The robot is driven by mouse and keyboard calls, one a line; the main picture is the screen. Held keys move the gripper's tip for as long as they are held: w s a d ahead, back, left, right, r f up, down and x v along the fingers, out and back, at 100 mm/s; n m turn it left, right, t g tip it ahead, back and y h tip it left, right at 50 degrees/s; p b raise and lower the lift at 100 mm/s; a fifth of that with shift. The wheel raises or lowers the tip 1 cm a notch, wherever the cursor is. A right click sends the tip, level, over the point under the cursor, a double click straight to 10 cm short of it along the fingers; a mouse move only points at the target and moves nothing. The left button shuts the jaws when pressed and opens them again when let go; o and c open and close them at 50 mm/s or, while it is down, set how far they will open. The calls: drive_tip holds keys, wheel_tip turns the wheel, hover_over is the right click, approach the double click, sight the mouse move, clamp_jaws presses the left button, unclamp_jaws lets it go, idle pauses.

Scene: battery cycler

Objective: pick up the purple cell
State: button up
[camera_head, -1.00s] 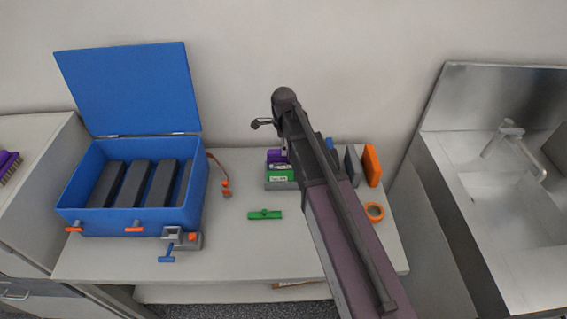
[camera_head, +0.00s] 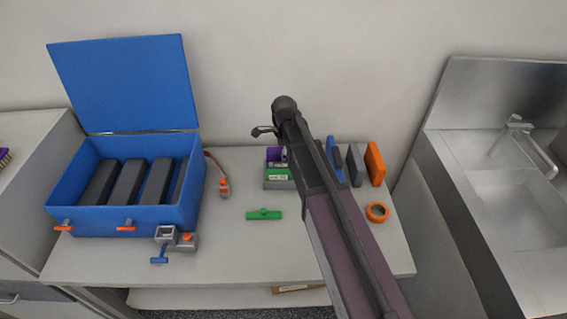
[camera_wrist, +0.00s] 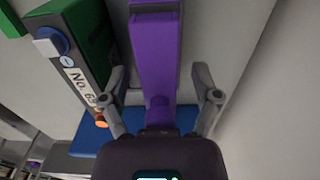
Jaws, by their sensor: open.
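The purple cell (camera_wrist: 155,60) stands out in the wrist view, running from the top edge down toward my palm. It lies between the two fingers of my gripper (camera_wrist: 160,78), which are spread with a visible gap on each side. In the head view only a small purple part (camera_head: 275,154) shows beside my arm, which hides the rest and my fingers.
A green cell (camera_wrist: 92,45) with a white number label is close left of the purple one. A blue surface (camera_wrist: 90,138) lies below. The open blue case (camera_head: 125,220), green part (camera_head: 264,214), orange ring (camera_head: 377,212) and upright plates (camera_head: 375,163) share the bench.

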idle(0.4)
clamp_jaws()
drive_tip(key=shift+r, duration=0.1)
idle(0.3)
wheel_tip(320, 180, up, 10)
drive_tip(key=p, duration=1)
idle(0.7)
